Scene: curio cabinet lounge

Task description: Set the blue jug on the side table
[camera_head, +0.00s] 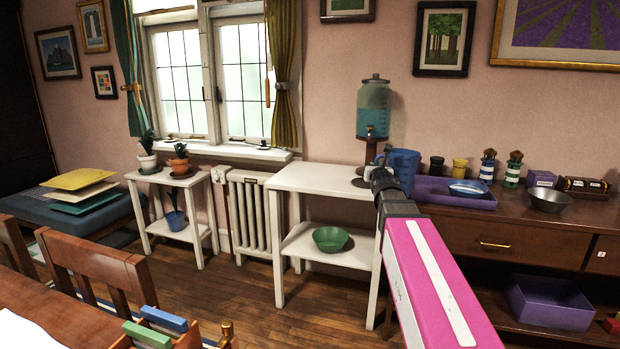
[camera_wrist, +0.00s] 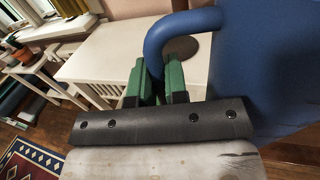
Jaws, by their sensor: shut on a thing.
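The blue jug (camera_head: 404,166) is held up at the right end of the white side table (camera_head: 305,178), in front of the sideboard. In the wrist view the jug (camera_wrist: 270,60) fills the right side, its handle arching left. My gripper (camera_head: 379,178) is shut on the handle; its green fingers (camera_wrist: 160,82) show in the wrist view. The side table (camera_wrist: 115,52) lies left of and beyond the fingers there. The jug's underside is hidden.
A purple tray (camera_head: 450,194) and several small items crowd the sideboard (camera_head: 520,230). A plant stand (camera_head: 165,178) is left.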

